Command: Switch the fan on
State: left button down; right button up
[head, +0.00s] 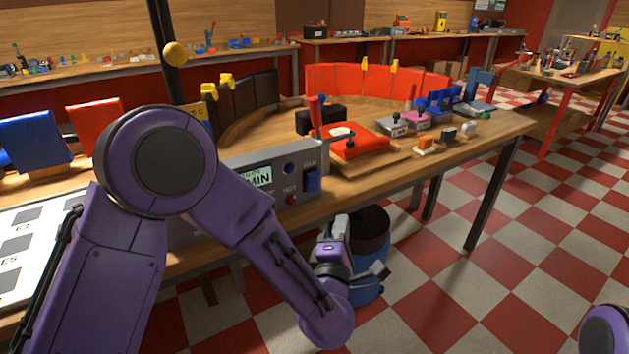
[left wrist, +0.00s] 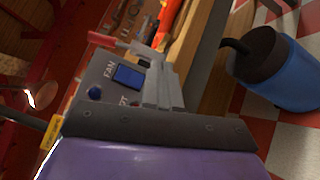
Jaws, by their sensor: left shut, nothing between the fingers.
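The grey control box (head: 240,170) stands at the table's front edge, with a green display. Its blue rocker switch (head: 312,181) is at the right end of the front panel, below the FAN label. In the left wrist view the blue switch (left wrist: 128,76) lies just left of my fingers, beside the word FAN. I cannot tell which way it is tipped. My left gripper (head: 338,224) is shut and empty, in front of the table and a little below and right of the switch. Its fingers (left wrist: 160,82) show apart from the switch. My right gripper is out of view.
A red button (head: 291,199) and a dark blue knob (head: 288,168) sit left of the switch. A blue bin (head: 367,262) with a dark top stands on the floor behind my left gripper. The checkered floor at right is open.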

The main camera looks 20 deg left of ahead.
aim_at(317, 188)
pick_arm(q)
jog(key=w+a+r+p, duration=0.3)
jog(key=w+a, duration=0.2)
jog(key=a, duration=0.1)
jog(key=shift+a+r+p, duration=0.2)
jog(key=shift+r+p, duration=0.1)
jog(key=shift+p, duration=0.1)
dwell(1.8)
jog(key=shift+w+a+r, duration=0.15)
jog(key=shift+w+a, duration=0.05)
jog(key=shift+a, duration=0.1)
jog(key=shift+w+a+r, duration=0.2)
jog(key=shift+w+a, duration=0.05)
jog(key=shift+a, duration=0.05)
dwell(0.8)
jog(key=shift+d+f, duration=0.1)
jog(key=shift+s+d+f, duration=0.25)
jog(key=shift+s+d, duration=0.25)
jog(key=shift+d, duration=0.1)
